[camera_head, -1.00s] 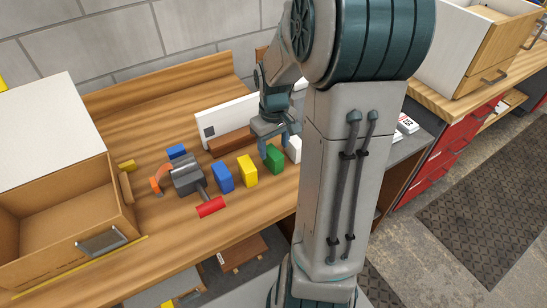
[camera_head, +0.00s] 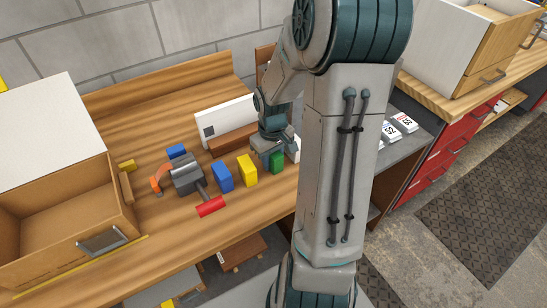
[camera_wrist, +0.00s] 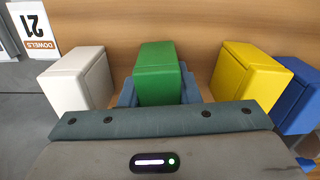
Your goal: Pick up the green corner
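In the wrist view my gripper (camera_wrist: 158,95) has one blue-grey finger on each side of the green corner. The fingers look open around it, but their inner faces are partly hidden by the block, so contact is not clear.
A yellow block (camera_head: 247,170) and a blue block (camera_head: 222,176) stand to the left, a white block (camera_wrist: 76,80) on the other side. A clamp-like tool (camera_head: 188,176) with a red handle lies further left. A white panel (camera_head: 224,118) stands behind.

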